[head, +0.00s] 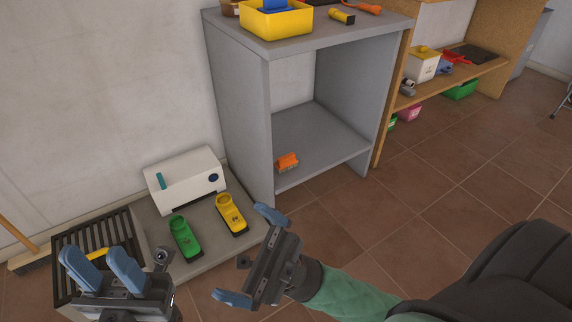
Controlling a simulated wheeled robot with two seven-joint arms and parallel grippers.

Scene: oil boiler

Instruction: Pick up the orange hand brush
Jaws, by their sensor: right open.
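A small orange object (287,161), which looks like the hand brush, lies near the front edge of the lower shelf in the grey cabinet. Its bristles are too small to make out. My right gripper (251,256) is open and empty, with its fingers spread wide, below the shelf and the orange object in the picture. Neither gripper touches the orange object.
On the cabinet top (320,32) are a yellow bin (276,24), a yellow flashlight (341,17) and an orange-red tool (362,7). A white box (186,180), green shoe-like item (185,237) and yellow one (231,213) stand left of the cabinet.

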